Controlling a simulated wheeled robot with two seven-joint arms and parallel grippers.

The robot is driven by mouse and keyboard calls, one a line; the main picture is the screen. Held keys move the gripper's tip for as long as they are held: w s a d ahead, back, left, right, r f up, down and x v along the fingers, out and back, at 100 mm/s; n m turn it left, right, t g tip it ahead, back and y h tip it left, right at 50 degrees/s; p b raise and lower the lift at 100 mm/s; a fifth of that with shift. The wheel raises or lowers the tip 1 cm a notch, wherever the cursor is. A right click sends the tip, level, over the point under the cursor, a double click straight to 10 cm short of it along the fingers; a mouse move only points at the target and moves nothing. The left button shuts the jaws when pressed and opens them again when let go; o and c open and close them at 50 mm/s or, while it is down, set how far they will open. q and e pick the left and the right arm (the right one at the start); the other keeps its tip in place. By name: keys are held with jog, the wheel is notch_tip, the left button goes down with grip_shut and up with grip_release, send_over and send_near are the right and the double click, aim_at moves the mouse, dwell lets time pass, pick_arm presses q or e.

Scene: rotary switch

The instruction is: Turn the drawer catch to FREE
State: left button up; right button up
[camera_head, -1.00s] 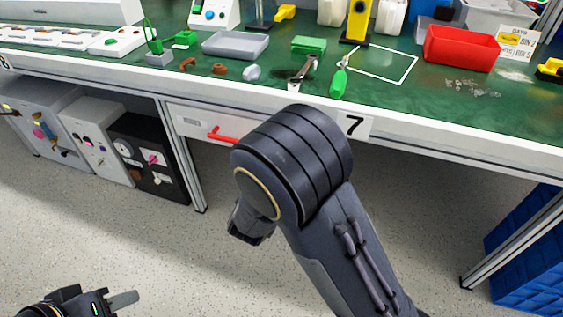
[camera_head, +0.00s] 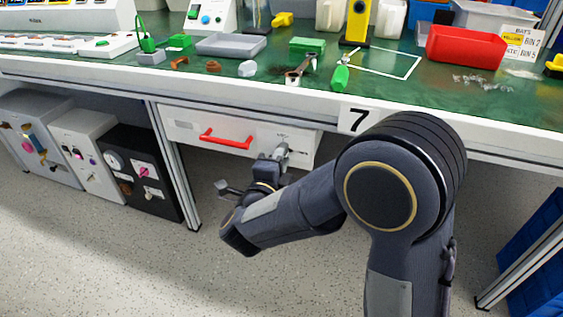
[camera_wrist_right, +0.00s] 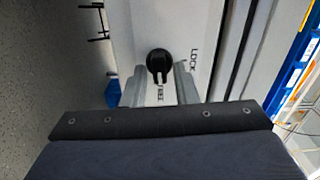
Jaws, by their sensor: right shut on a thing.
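The drawer catch is a black rotary knob (camera_wrist_right: 161,64) on the white drawer front, seen in the right wrist view. The word LOCK stands to its right and FREE just below it. The knob's bar extends down between my fingers; I cannot make out a pointer mark. My right gripper (camera_wrist_right: 159,79) has a finger on each side of the bar and is shut on it. In the head view my right gripper (camera_head: 281,153) is at the right part of the white drawer (camera_head: 185,128), and the knob is hidden there. My left gripper is not in view.
A red handle (camera_head: 225,138) sticks out of the drawer, left of my right gripper. The green bench top (camera_head: 400,95) above holds trays, tools and a red bin (camera_head: 465,47). A table leg (camera_head: 178,165) and a black box (camera_head: 140,170) stand to the left.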

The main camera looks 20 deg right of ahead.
jog(key=shift+f+m, duration=0.1)
jog(key=shift+m, duration=0.4)
jog(key=o, duration=0.7)
jog(key=p+v, duration=0.2)
jog(key=v, duration=0.5)
jog(key=shift+s+a, duration=0.25)
jog(key=shift+s, duration=0.1)
